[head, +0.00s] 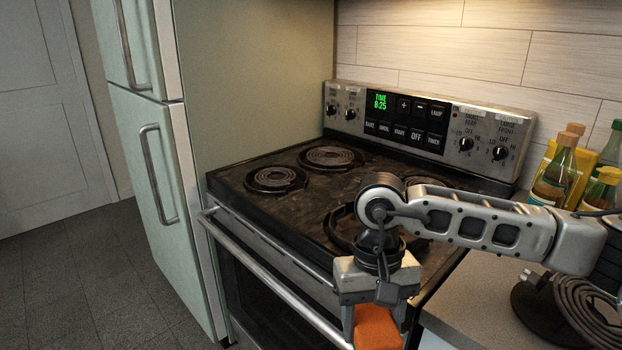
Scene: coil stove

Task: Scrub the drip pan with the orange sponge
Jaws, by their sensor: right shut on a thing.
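The orange sponge (378,328) is in my right gripper (376,318), which is shut on it and points down in front of the stove's front right edge. The sponge's lower end is cut off by the bottom of the picture. The coil stove (290,215) has a dark, grimy top. A drip pan (338,228) at the front right burner place shows as a dark ring, partly hidden behind my right arm; no coil is visible over the part that shows. My left gripper is not in view.
Coils sit at the front left (276,179) and back left (330,158) burners. A loose coil (585,300) and a dark round piece (535,310) lie on the right counter. Bottles (556,175) stand behind it. The oven handle (270,275) runs along the front; a fridge (150,170) stands left.

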